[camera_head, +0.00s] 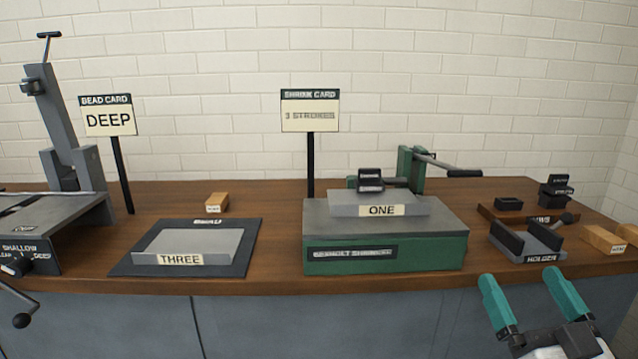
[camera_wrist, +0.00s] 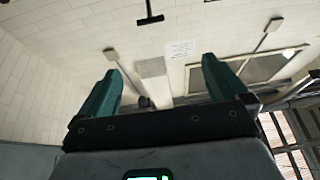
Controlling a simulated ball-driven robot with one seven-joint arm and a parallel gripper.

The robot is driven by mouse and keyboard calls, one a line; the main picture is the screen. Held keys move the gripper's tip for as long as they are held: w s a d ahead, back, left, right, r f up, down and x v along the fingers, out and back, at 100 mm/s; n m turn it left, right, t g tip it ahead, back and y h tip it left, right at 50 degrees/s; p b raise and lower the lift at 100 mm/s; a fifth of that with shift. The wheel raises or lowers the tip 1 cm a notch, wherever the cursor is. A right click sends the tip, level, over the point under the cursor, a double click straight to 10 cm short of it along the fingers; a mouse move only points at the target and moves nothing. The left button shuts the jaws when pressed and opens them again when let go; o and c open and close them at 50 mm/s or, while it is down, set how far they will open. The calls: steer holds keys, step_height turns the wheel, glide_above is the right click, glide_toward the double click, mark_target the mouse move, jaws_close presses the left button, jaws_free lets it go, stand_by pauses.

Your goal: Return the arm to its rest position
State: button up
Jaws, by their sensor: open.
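My gripper (camera_head: 532,295) is at the lower right of the head view, in front of the bench's front edge. Its two teal fingers stand apart with nothing between them. In the wrist view my gripper (camera_wrist: 158,82) also shows open and empty, facing a white brick wall with a paper sheet (camera_wrist: 181,49) on it. The gripper touches nothing that I can see. The holder (camera_head: 527,240) on the bench is just behind and above the fingers in the head view.
The wooden bench (camera_head: 275,200) carries a green shrinker (camera_head: 385,250) with plate ONE (camera_head: 350,205), plate THREE (camera_head: 190,243) on a dark mat (camera_head: 135,262), a grey machine (camera_head: 60,205) at left, wooden blocks (camera_head: 603,240) at right, and two sign cards (camera_head: 310,110). Grey cabinet fronts (camera_head: 260,325) are below.

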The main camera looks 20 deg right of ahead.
steer(key=s+a+f+n+g+y, duration=0.15)
steer(key=f+g, duration=0.25)
steer(key=f, duration=0.4)
steer(key=a+f+g+y, duration=0.2)
steer(key=a+f+g, duration=0.1)
steer(key=f, duration=0.6)
steer(key=s+a+f+g+y, duration=0.1)
steer(key=a+f+g, duration=0.25)
steer(key=f, duration=0.45)
steer(key=s+a+f+g, duration=0.2)
steer(key=s+f+g, duration=0.3)
steer(key=s+f, duration=0.3)
steer(key=s+a+f+g, duration=0.2)
steer(key=s+f+g, duration=0.35)
steer(key=s, duration=0.45)
step_height(320, 180, up, 21)
steer(key=w+p, duration=0.1)
steer(key=p, duration=2)
steer(key=shift+r+n+y, duration=0.2)
steer(key=shift+n+y, duration=0.15)
steer(key=shift+y, duration=0.1)
steer(key=shift+w+d, duration=0.1)
